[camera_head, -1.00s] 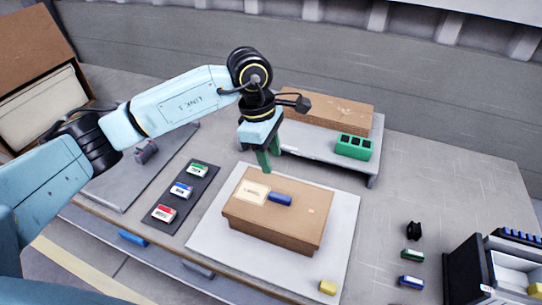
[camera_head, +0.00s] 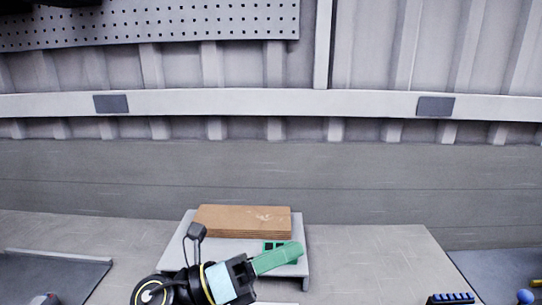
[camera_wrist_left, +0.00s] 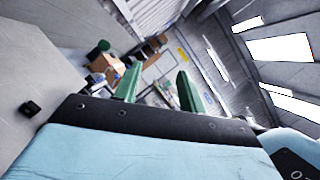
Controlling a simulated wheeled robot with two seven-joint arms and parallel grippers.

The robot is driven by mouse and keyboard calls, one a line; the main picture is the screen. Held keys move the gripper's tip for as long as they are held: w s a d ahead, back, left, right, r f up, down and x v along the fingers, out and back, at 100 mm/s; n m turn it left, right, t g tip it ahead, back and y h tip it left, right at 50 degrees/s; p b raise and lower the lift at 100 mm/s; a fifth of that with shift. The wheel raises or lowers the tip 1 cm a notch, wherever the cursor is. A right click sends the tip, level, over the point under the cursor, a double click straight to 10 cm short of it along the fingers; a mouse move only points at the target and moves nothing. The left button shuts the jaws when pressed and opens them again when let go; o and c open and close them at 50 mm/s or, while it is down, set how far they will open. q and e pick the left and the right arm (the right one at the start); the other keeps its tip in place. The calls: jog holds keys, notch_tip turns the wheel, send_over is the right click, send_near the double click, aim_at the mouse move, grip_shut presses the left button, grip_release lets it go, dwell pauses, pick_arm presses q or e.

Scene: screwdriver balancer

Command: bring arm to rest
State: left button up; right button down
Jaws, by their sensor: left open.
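My left gripper (camera_head: 292,252) shows at the bottom of the head view, its green fingers pointing right and slightly up. It appears in front of the small grey raised platform (camera_head: 178,256) and partly covers it. In the left wrist view its two green fingers (camera_wrist_left: 158,82) stand apart with nothing between them, so it is open and empty. The wrist view looks out across the room, past the fingers. My right gripper is not in view.
The back wall (camera_head: 400,175) is behind; bare tabletop (camera_head: 375,262) lies right of the platform.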

pick_arm(q)
jog(key=w+a+f+n+t+y, duration=0.1)
jog(key=w+a+n+t+y, duration=0.1)
jog(key=a+n+t+y, duration=0.75)
jog(key=w+a+f+n+t+y, duration=0.25)
jog(key=n+t+y, duration=0.2)
jog(key=n, duration=1.05)
jog(key=s+a+f+n+g+y, duration=0.2)
jog(key=a+f+n+g+y, duration=0.1)
jog(key=a+f+n, duration=0.25)
jog(key=s+a+f+n+g+y, duration=0.2)
jog(key=a+f+n+y, duration=0.25)
jog(key=f, duration=0.25)
jog(key=s+a+f+n+g+h, duration=0.1)
jog(key=s+f+n+g, duration=0.2)
jog(key=s+f+g, duration=0.45)
jog(key=s+a+f+n+g, duration=0.1)
jog(key=s+f+n+g, duration=0.3)
jog(key=s, duration=0.7)
jog(key=s+f+m+g, duration=0.1)
jog(key=s+f, duration=0.2)
jog(key=f, duration=2.3)
jog(key=s+a+f+g, duration=0.1)
jog(key=s+a+f, duration=0.1)
jog(key=s+f, duration=1.3)
jog(key=shift+s+a, duration=0.3)
jog(key=shift+s, duration=0.45)
